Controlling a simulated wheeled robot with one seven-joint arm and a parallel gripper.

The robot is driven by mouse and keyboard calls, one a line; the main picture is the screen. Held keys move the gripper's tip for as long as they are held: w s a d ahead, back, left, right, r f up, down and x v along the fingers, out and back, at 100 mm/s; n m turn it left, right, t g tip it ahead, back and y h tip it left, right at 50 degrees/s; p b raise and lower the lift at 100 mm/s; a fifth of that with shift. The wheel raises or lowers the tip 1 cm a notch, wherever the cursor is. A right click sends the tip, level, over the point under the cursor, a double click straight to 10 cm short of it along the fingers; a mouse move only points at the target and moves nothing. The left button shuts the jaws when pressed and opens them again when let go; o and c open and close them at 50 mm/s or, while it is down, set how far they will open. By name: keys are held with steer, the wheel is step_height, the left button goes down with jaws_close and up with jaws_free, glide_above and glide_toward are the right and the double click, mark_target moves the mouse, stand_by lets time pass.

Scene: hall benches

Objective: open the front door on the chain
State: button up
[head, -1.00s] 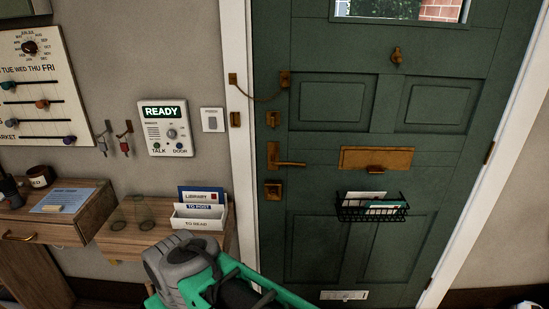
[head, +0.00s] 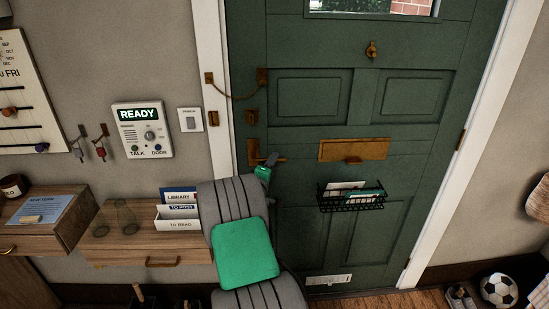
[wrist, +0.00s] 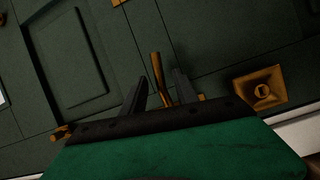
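The green front door (head: 330,120) stands shut in its white frame. The brass chain (head: 235,97) hangs in a slack curve from the frame to a plate on the door's left edge, and looks attached at both ends. The brass lever handle (head: 280,159) is below it, partly hidden by my gripper (head: 268,163). In the wrist view the lever (wrist: 157,72) shows between the two dark fingers of my gripper (wrist: 160,78), which are apart with gaps beside it. A square brass lock plate (wrist: 262,88) is right of the fingers.
A wire letter basket (head: 352,198) hangs on the door, right of my arm. A wooden shelf (head: 140,241) with a letter holder (head: 178,221) stands left of my arm. An intercom reading READY (head: 142,130) is on the wall. A football (head: 498,290) lies at lower right.

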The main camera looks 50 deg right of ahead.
steer(key=x, duration=0.2)
steer(key=shift+d, duration=0.25)
steer(key=shift+w, duration=0.1)
jaws_close()
stand_by(1.1)
